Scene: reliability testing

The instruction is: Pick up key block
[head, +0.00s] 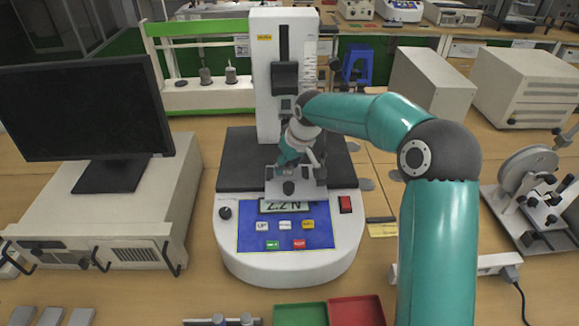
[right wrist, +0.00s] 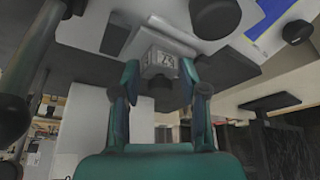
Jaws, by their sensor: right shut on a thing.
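The key block (right wrist: 160,60) is a small grey block with dark marks on its face, seen in the right wrist view between my fingertips. My right gripper (right wrist: 160,72) is shut on it, one finger on each side. In the head view my right gripper (head: 289,158) is at the middle of the white test machine (head: 266,60), just above its metal fixture (head: 310,187). The block cannot be made out there, and whether it touches the fixture is unclear. My left gripper is not in view.
The machine's control panel (head: 260,236) has a display and several buttons. A monitor (head: 85,105) on a grey case stands left. A green tray (head: 300,314) and a red tray (head: 357,310) lie in front. A metal device (head: 530,190) stands right.

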